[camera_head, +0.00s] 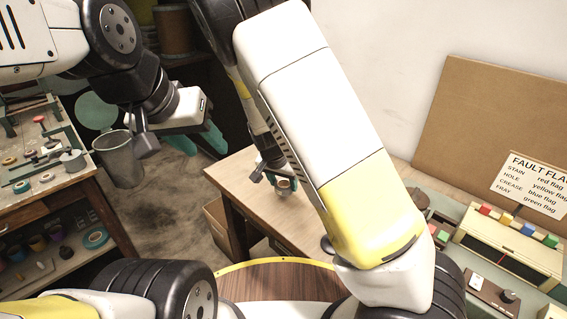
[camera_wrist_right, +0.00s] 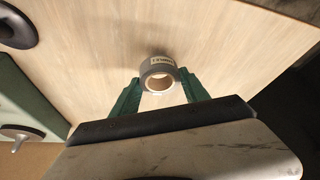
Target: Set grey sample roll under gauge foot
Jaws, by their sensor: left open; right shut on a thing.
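The grey sample roll (camera_wrist_right: 158,66), a small ring with a pale core and a printed label, sits between the green fingertips of my right gripper (camera_wrist_right: 161,88) in the right wrist view. In the head view the roll (camera_head: 284,187) shows at the tip of my right gripper (camera_head: 272,178), over the wooden table. I cannot tell whether it touches the tabletop. My left gripper (camera_head: 199,140) is open and empty, away to the left above the floor. I cannot make out the gauge foot for certain; my right arm hides part of the table.
The table (camera_head: 240,175) has bare wood around the roll. A flag box (camera_head: 510,250) and a fault flag sign (camera_head: 535,185) stand at the right. A dark round object (camera_wrist_right: 18,27) is at the wrist view's upper left. A metal bin (camera_head: 120,160) and a cluttered bench (camera_head: 60,190) are left.

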